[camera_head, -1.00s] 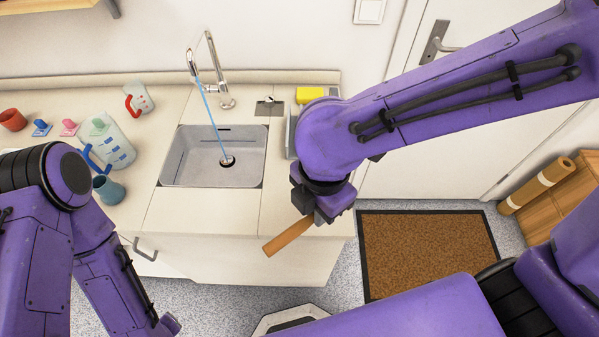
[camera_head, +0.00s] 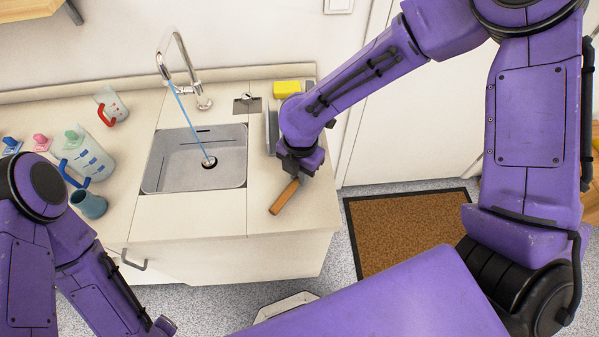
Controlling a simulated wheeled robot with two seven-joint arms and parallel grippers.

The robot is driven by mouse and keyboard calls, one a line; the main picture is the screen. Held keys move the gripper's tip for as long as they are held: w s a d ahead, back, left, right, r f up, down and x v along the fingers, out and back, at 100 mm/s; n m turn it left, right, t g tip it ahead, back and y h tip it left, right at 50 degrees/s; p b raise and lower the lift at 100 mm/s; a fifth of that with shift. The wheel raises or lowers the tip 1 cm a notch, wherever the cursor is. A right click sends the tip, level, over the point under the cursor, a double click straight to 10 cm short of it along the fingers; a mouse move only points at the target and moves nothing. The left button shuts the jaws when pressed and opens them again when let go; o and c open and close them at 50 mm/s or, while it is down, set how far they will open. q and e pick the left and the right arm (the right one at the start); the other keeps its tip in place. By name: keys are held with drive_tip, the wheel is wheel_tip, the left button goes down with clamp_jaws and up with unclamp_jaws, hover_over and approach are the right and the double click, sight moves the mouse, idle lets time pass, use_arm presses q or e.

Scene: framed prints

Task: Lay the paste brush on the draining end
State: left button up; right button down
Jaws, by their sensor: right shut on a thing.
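My right gripper (camera_head: 298,168) is shut on the paste brush, whose wooden handle (camera_head: 285,196) sticks out toward the front left. The brush's other end is hidden by the gripper. The handle shows over the bare counter strip right of the sink, taken as the draining end (camera_head: 262,214). I cannot tell whether the handle touches it. My left arm comes in at the lower left; its gripper is not visible.
The sink (camera_head: 185,180) has water running from the tap (camera_head: 180,62). A yellow sponge (camera_head: 292,87) and a thin grey upright piece (camera_head: 271,133) stand near the right arm. Jugs, including a large measuring jug (camera_head: 92,160), and a blue-grey cup (camera_head: 90,205) are at left.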

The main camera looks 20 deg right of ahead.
drive_tip(key=shift+w+f, duration=0.1)
drive_tip(key=shift+f, duration=0.25)
drive_tip(key=shift+f, duration=0.15)
drive_tip(key=c, duration=1.1)
unclamp_jaws()
wheel_tip(320, 180, up, 12)
drive_tip(key=shift+r, duration=0.2)
drive_tip(key=shift+d, duration=0.1)
